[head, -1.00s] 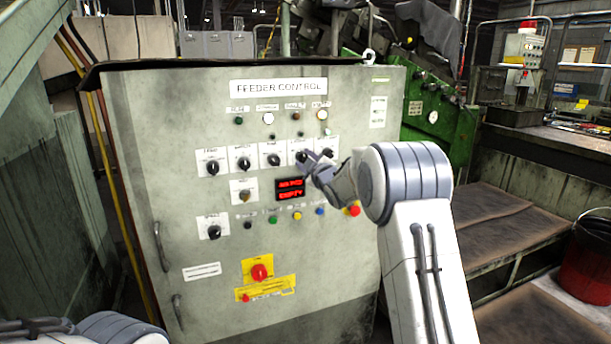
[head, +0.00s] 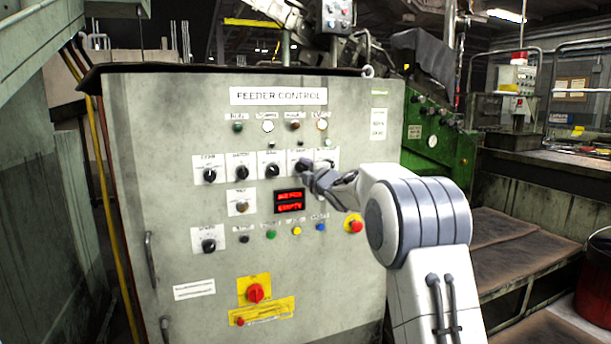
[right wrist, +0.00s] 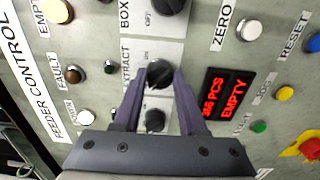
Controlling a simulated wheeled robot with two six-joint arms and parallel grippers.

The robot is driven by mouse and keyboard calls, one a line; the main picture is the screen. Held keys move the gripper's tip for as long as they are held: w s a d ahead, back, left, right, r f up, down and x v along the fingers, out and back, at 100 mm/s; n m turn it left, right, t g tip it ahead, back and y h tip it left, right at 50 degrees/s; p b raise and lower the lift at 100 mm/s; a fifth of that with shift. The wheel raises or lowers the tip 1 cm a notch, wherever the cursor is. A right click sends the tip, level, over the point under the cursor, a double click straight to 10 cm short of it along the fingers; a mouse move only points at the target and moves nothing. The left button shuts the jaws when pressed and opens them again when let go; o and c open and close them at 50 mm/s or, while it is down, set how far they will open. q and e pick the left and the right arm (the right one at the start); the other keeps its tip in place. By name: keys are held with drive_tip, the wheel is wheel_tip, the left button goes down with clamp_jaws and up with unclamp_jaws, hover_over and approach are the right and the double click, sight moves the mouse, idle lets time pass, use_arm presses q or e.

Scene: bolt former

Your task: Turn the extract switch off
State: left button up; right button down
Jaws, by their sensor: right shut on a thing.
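In the head view the extract switch (head: 301,164) is the fourth knob in the upper row of the feeder control panel (head: 150,130). My right gripper (right wrist: 158,84) has one finger on each side of this knob and is shut on it; it also shows in the head view (head: 308,170). I cannot tell clearly which way the knob points. My left gripper is not in view.
Beside it are the box switch (right wrist: 167,6) and another black knob (right wrist: 155,120). A red display (head: 289,201) reads "EMPTY" below the row. Coloured buttons, a red stop button (head: 354,224) and a red main switch (head: 256,293) sit lower. Steps are at right.

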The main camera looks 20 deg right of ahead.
idle(0.4)
drive_tip(key=shift+c, duration=2.3)
unclamp_jaws()
drive_tip(key=s+b, duration=0.1)
drive_tip(key=s, duration=0.9)
drive_tip(key=shift+s+d+b, duration=0.25)
drive_tip(key=shift+b, duration=0.15)
